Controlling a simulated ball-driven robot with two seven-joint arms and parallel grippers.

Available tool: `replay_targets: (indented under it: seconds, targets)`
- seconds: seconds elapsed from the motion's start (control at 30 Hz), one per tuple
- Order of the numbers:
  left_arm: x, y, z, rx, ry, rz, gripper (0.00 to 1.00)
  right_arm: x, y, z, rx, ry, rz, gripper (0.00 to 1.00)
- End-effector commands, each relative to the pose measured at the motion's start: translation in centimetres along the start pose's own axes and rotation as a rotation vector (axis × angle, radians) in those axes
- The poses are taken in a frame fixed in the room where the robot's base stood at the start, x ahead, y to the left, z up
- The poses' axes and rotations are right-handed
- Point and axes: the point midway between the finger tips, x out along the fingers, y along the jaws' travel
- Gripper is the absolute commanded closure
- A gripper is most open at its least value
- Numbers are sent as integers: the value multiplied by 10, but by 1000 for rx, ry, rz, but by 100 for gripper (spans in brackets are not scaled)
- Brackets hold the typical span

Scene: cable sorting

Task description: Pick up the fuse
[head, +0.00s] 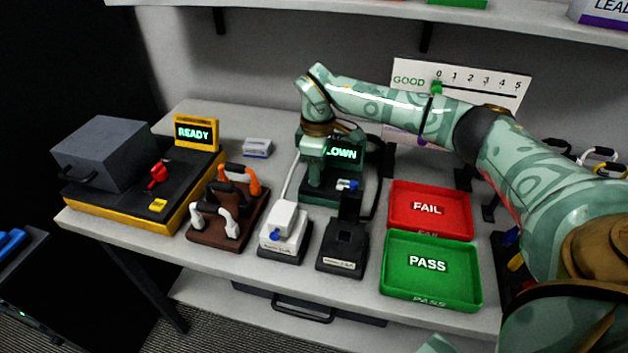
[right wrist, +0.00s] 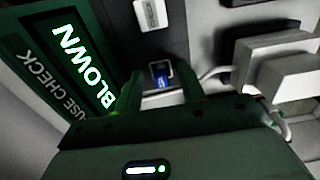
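The fuse (head: 347,184) looks like a small blue and white piece on the dark fuse checker (head: 322,190), whose screen reads BLOWN. In the right wrist view the blue fuse (right wrist: 160,76) sits in a small slot just beyond my fingertips. My right gripper (right wrist: 160,92) points down at the checker, its two green fingers apart with nothing between them. In the head view my right gripper (head: 316,180) hangs over the checker, left of the fuse, and its fingertips are hard to make out. My left gripper is not in view.
A red FAIL tray (head: 430,192) and a green PASS tray (head: 400,290) lie to the right. A white device (head: 285,240) and a black device (head: 342,245) stand in front. A tool stand (head: 215,238) and a READY machine (head: 197,160) are at the left.

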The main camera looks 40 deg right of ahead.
Motion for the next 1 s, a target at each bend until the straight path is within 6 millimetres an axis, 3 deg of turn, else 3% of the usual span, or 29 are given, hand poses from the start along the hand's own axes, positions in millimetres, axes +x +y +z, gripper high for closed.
replay_targets:
  seconds: [0.2,0.37,0.77,1.0]
  targets:
    - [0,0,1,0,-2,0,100,2,0,0,1,2,2,60]
    - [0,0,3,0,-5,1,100,2,0,0,1,2,1,100]
    - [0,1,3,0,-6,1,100,0,0,0,1,2,1,100]
    - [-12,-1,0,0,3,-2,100,-27,1,-1,2,6,4,100]
